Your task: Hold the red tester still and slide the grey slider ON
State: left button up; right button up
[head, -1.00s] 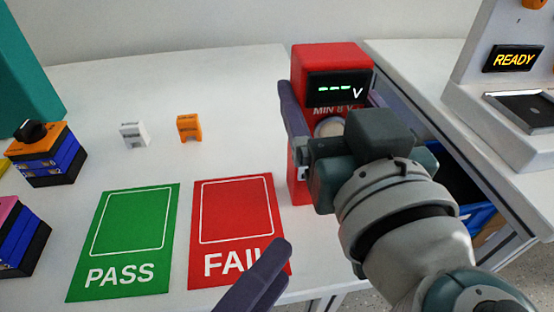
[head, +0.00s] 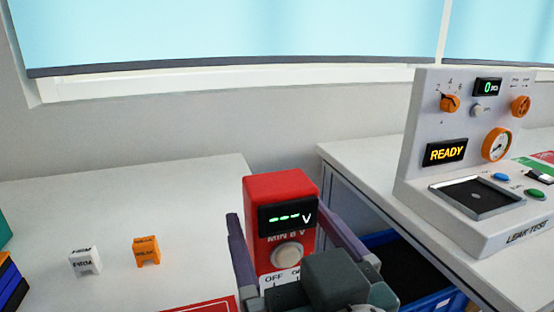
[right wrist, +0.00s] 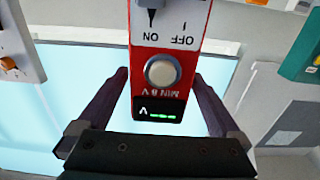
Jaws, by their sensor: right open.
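The red tester (head: 277,190) stands upright at the right end of the near white table, its display lit with green dashes. My right gripper (head: 280,212) is open, with one finger on each side of the tester. In the right wrist view the tester (right wrist: 170,85) appears upside down between the spread fingers (right wrist: 160,75), with gaps beside it. Its white plate (right wrist: 190,18) reads ON and OFF. A dark pointed piece (right wrist: 151,17) lines up with ON, cut by the picture edge; I cannot tell whether it is the grey slider. My left gripper is out of view.
A white tag (head: 85,262) and an orange tag (head: 147,250) stand left of the tester. A leak test station (head: 420,170) stands on the other table at right. A blue bin (head: 435,302) sits low between the tables.

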jog(key=v, duration=1.1)
